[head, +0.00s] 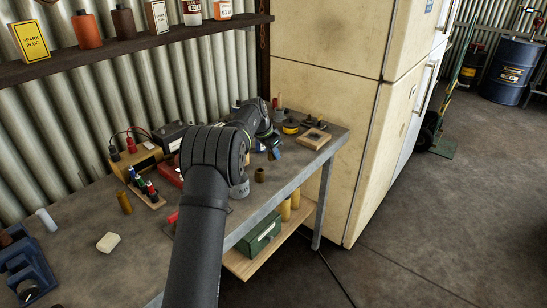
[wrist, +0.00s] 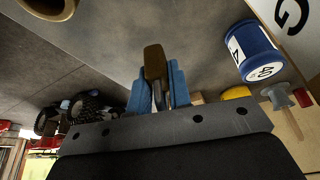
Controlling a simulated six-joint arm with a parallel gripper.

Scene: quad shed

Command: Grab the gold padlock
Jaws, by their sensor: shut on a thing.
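The gold padlock (wrist: 155,62) shows in the wrist view as a dark brownish-gold body with a grey metal shackle. My gripper (wrist: 158,88) has its blue fingers shut on it, with the shackle between them and the body sticking out past the tips. In the head view my gripper (head: 274,153) is over the right end of the grey workbench (head: 75,222). The padlock is not clear there, and I cannot tell its height above the bench.
A cream fridge (head: 325,95) borders the bench.

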